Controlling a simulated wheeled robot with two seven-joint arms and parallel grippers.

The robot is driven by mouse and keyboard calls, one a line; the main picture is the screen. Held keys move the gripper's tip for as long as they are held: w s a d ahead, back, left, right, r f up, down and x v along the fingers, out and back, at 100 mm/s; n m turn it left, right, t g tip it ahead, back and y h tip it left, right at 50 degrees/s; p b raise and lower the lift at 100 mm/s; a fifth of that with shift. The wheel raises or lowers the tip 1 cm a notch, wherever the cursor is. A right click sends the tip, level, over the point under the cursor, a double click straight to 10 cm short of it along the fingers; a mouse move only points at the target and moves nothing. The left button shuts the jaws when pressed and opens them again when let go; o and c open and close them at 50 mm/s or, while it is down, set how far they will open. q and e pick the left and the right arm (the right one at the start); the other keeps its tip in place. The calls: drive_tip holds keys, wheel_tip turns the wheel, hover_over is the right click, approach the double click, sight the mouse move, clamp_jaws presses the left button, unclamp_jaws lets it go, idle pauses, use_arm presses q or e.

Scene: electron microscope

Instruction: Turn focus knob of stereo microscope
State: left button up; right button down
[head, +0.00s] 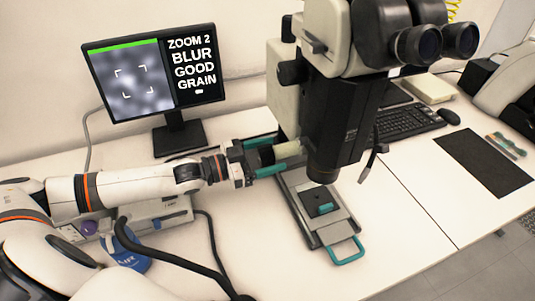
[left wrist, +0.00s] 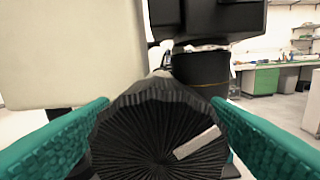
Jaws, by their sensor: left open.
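The stereo microscope (head: 335,110) stands on the bench with its eyepieces at the upper right. Its black ribbed focus knob (left wrist: 150,140) faces the left wrist camera and carries a white mark pointing right and slightly up. In the head view the knob (head: 267,155) is partly hidden by my gripper. My left gripper (head: 278,155) is open, with teal fingers on either side of the knob. In the left wrist view the fingers (left wrist: 160,135) flank it; whether they touch it I cannot tell. My right gripper is not in view.
A monitor (head: 157,72) reads ZOOM 2, BLUR, GOOD, GRAIN beside a blurry grey picture. The microscope's base (head: 325,232) has a teal handle in front. A keyboard (head: 405,120) and dark mat (head: 484,162) lie to the right. The bench front right is clear.

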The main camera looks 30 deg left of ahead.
use_arm(q)
drive_tip(key=shift+c, duration=0.3)
drive_tip(key=c, duration=0.9)
